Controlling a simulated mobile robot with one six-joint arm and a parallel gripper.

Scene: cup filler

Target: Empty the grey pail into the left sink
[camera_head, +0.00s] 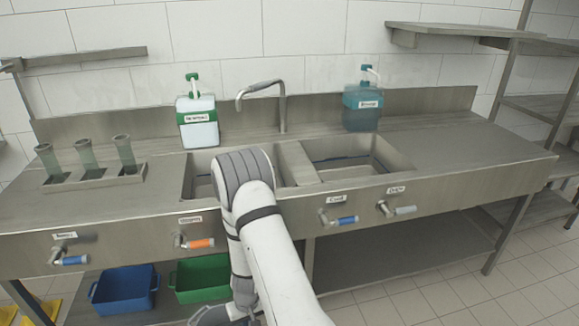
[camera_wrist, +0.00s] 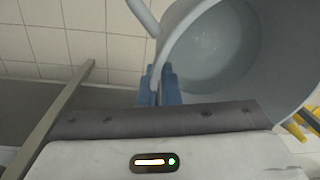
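The grey pail (camera_wrist: 215,45) fills the upper right of the wrist view, and I look into its pale inside. I cannot tell whether it holds anything. My gripper (camera_wrist: 160,88) has its blue fingers close together on the pail's rim and wall. The left sink (camera_head: 190,180) is set in the steel counter, partly hidden behind my arm's elbow. The right sink (camera_head: 395,158) is beside it.
A faucet (camera_head: 282,105) stands behind the sinks. A green-topped dispenser (camera_head: 197,118) and a teal dispenser (camera_head: 362,108) stand at the back. Tubes in a rack (camera_head: 95,180) are on the left. Blue (camera_head: 125,290) and green (camera_head: 202,278) bins sit below. Labelled valves line the front edge.

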